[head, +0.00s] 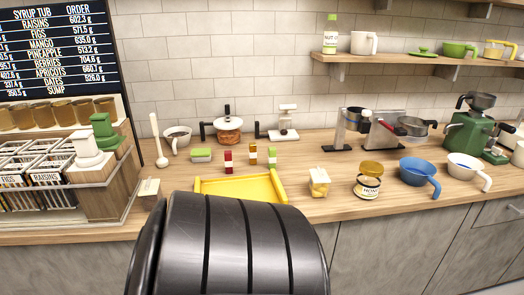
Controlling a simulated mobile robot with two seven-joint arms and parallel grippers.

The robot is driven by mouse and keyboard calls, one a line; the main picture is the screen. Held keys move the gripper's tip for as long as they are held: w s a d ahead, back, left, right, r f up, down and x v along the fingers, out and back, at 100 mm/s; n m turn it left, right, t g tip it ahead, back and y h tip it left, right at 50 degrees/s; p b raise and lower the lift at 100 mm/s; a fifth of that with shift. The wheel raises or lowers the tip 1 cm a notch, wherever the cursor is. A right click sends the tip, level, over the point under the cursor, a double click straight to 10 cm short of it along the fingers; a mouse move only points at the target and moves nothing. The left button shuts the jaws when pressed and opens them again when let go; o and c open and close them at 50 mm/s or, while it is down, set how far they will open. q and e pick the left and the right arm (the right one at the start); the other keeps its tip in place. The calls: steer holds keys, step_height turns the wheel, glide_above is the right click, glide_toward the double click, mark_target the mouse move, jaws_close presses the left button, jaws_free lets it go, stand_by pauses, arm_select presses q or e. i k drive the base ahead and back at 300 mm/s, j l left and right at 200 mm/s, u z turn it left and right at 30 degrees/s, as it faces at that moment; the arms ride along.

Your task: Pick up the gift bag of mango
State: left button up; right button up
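A small clear bag (319,182) with pale yellow contents stands on the counter right of the yellow tray (238,188). No readable label shows on it, so I cannot tell for sure that it is the mango gift bag. A large black ribbed part, which looks like my own arm, fills the bottom centre and hides the front of the tray and the counter edge. Neither gripper shows, and nothing held is visible.
A honey jar (368,181), a blue pan (419,173) and a white-blue pan (467,170) stand right of the bag. A rack (60,175) with bins labelled figs and raisins is at left. Small blocks and kitchen devices stand behind the tray.

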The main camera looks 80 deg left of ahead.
mark_target(319, 181)
steer(key=u, duration=0.5)
steer(key=i+l+u, duration=0.1)
steer(key=u, duration=0.85)
steer(key=l+u, duration=0.15)
steer(key=u, duration=0.35)
steer(key=l+u, duration=0.1)
steer(key=u, duration=0.35)
steer(key=l+u, duration=0.1)
steer(key=u, duration=0.4)
